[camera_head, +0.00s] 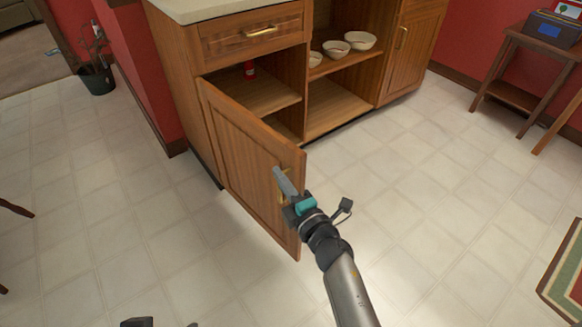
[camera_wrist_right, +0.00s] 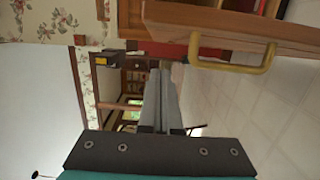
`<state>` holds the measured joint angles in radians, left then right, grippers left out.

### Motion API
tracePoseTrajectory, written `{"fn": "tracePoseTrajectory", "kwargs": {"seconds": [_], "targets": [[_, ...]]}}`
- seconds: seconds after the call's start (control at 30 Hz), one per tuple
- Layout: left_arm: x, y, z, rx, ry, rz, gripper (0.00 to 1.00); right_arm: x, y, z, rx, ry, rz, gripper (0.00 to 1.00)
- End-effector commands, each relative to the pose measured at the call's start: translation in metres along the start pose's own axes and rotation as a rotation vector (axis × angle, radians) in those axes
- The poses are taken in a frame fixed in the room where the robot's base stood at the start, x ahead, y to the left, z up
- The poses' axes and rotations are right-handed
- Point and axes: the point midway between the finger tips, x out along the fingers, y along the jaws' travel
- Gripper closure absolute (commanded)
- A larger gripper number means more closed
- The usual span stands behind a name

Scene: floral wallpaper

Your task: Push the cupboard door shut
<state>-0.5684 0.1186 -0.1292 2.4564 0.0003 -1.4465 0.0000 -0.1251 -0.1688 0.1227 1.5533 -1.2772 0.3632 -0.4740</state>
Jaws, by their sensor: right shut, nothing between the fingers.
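The wooden cupboard door (camera_head: 240,150) stands wide open, swung out from the cupboard (camera_head: 175,75) on its left edge. Its panelled face with a brass handle shows in the head view; the handle (camera_wrist_right: 235,65) also shows at the upper right of the right wrist view. My right gripper (camera_head: 280,177) is shut and empty, in front of the door's panelled face near its free edge and handle. I cannot tell if it touches the door. In the right wrist view its fingers (camera_wrist_right: 160,78) meet beside the door (camera_wrist_right: 220,25).
A closed drawer (camera_head: 252,33) is above the opening. A small red item (camera_head: 249,70) stands inside. Bowls (camera_head: 336,49) sit on the open shelf to the right. A side table (camera_head: 515,45) is at the far right. The tiled floor (camera_head: 110,220) around the door is clear.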

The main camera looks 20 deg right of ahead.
Motion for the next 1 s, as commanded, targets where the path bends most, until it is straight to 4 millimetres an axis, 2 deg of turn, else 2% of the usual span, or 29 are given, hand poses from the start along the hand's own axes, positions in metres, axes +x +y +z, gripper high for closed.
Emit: {"fn": "tracePoseTrajectory", "kwargs": {"seconds": [0.07,0.1,0.2,0.4,1.0], "targets": [[0.0,0.001,-0.001,0.002,0.014,0.003,0.0,0.013,0.0,0.0,0.0,0.001,0.003,1.0],[-0.002,0.002,-0.003,0.002,0.023,0.005,0.0,0.015,-0.001,0.006,-0.003,-0.001,0.0,1.0],[-0.002,0.002,-0.005,0.002,0.035,0.005,0.0,0.018,0.0,0.022,-0.003,-0.001,0.0,1.0],[0.001,0.005,-0.009,0.005,0.061,0.013,0.0,0.022,0.0,0.036,0.001,0.001,0.0,1.0],[0.004,0.005,-0.005,0.013,0.046,0.013,0.0,0.02,0.0,0.039,-0.002,0.021,-0.001,1.0]]}}
